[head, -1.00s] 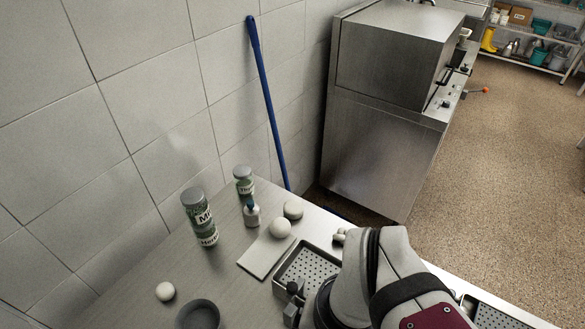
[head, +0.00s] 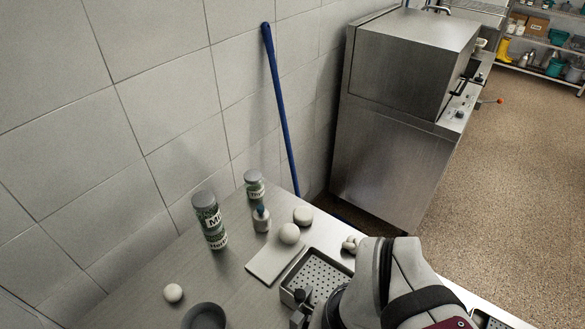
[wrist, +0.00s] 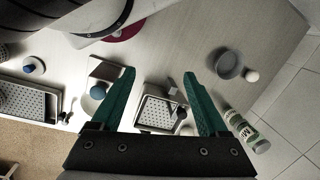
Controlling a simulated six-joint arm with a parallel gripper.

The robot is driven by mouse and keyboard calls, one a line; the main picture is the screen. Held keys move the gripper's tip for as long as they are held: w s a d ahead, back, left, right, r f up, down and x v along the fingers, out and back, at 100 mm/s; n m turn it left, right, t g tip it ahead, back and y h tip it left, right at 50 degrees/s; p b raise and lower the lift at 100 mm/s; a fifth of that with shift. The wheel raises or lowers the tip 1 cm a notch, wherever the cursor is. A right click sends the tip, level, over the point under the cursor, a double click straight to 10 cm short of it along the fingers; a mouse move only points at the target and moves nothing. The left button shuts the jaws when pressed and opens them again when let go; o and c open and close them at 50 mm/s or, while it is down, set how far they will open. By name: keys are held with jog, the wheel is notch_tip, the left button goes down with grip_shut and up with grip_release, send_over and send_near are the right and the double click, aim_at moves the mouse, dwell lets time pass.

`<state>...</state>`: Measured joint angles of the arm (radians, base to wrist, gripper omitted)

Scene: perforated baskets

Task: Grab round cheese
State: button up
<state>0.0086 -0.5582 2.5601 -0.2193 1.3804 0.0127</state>
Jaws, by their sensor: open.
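Several pale round things show in the head view, and I cannot tell for sure which is the round cheese. A flattened pale round (head: 302,215) lies behind the board. A rounder white ball (head: 289,233) sits at the back end of the flat board (head: 268,262). Another small white ball (head: 173,293) lies alone at the front left. In the wrist view my gripper (wrist: 158,75) has its two teal fingers wide apart with nothing between them. A perforated basket (wrist: 152,112) shows beyond the gap. In the head view my arm hides the fingers.
A grey bowl (head: 205,317) is at the front. The perforated basket (head: 317,272) lies right of the board. A steel machine (head: 395,120) stands behind the table.

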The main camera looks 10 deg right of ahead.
dwell(0.3)
jog(key=shift+o, duration=0.8)
